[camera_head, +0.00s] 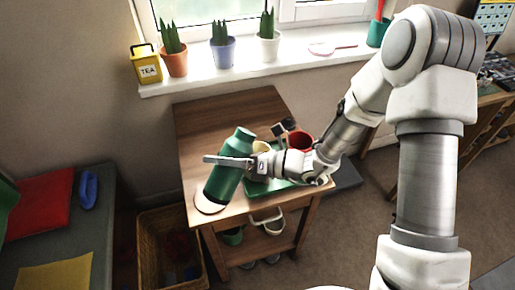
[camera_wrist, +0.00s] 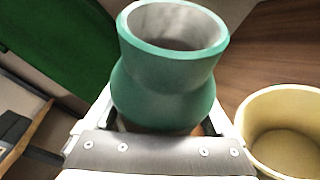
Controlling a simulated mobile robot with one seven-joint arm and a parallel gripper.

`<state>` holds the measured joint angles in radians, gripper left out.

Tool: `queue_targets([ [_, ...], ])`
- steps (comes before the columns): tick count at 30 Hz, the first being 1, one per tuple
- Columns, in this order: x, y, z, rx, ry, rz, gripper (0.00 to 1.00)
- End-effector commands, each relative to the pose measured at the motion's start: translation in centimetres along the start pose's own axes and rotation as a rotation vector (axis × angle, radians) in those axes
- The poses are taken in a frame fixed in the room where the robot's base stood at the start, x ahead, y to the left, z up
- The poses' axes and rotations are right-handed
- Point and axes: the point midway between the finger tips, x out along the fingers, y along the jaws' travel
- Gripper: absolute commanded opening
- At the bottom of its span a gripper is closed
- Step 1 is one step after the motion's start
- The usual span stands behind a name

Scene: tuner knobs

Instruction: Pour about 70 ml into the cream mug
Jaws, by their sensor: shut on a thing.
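A green bottle (camera_head: 222,182) with an open mouth is in my gripper (camera_head: 228,160), over the front left of the small wooden table. It leans a little, its mouth toward the right. In the wrist view the bottle (camera_wrist: 165,85) stands between the two fingers, and its grey inside shows; I cannot tell the liquid level. My gripper is shut on its body. The cream mug (camera_head: 261,147) stands behind my gripper, partly hidden by it. In the wrist view the cream mug (camera_wrist: 258,108) is upright at the right, apart from the bottle; no liquid is visible in it.
A red mug (camera_head: 300,140) stands right of the cream mug. A green tray (camera_head: 257,188) lies under my wrist. A pale round coaster (camera_head: 207,207) is below the bottle at the table's edge. The table's back left (camera_head: 205,115) is clear. Potted plants line the windowsill.

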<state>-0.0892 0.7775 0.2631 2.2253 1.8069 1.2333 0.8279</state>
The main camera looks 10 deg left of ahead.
Motion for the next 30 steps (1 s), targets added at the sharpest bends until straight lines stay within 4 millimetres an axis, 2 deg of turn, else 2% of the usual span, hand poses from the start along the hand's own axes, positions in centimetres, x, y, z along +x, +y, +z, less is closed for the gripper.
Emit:
queue_targets([
  [9,0.1,1.1,0.5,0.183,-0.055,0.08,0.0],
  [18,0.3,1.0,0.0,0.351,-0.103,0.15,0.0],
  [30,0.1,1.3,0.6,0.469,-0.138,0.198,0.0],
])
